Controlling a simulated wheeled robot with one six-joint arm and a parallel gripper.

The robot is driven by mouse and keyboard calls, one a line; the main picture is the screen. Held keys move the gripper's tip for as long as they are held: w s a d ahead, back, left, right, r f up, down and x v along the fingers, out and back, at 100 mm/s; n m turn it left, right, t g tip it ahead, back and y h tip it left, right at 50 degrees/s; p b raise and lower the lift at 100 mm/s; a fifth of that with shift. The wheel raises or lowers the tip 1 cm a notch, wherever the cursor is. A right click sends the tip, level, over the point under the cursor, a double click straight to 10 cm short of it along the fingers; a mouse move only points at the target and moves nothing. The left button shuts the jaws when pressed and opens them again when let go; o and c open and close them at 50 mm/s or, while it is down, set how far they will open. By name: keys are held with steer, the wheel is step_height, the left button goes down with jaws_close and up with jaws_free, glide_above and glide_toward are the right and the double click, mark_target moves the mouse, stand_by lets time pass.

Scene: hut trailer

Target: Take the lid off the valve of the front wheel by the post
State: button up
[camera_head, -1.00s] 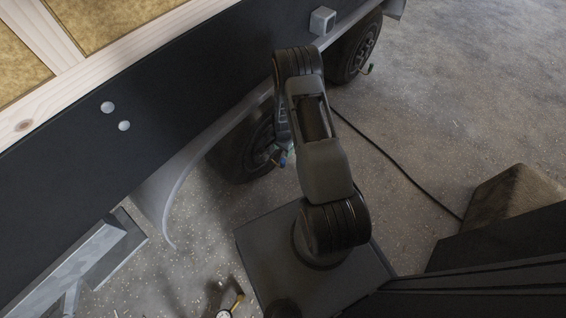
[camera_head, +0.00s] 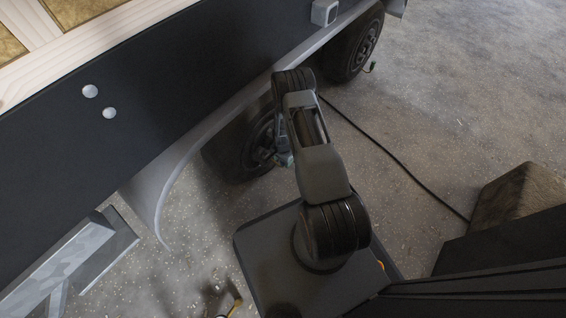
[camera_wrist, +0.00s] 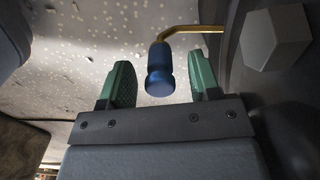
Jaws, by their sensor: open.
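The valve lid, a blue ribbed cap (camera_wrist: 160,72), sits on the end of a bent brass valve stem (camera_wrist: 193,30) in the wrist view. My gripper (camera_wrist: 160,62) is open, with one green finger on each side of the cap. Gaps show between the cap and both fingers. In the head view my gripper (camera_head: 284,157) is at the hub side of the nearer wheel (camera_head: 232,148), mostly hidden by my arm. The cap cannot be made out there. I cannot tell which thing is the post.
A grey hexagonal nut (camera_wrist: 276,38) is close right of the stem. A second wheel (camera_head: 357,50) stands farther along the dark trailer side (camera_head: 160,90). A black cable (camera_head: 395,160) crosses the speckled floor. A metal bracket (camera_head: 85,265) is lower left, a brown block (camera_head: 515,195) right.

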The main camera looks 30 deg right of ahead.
steer(key=shift+f, duration=0.75)
steer(key=c, duration=1)
steer(key=shift+r, duration=0.1)
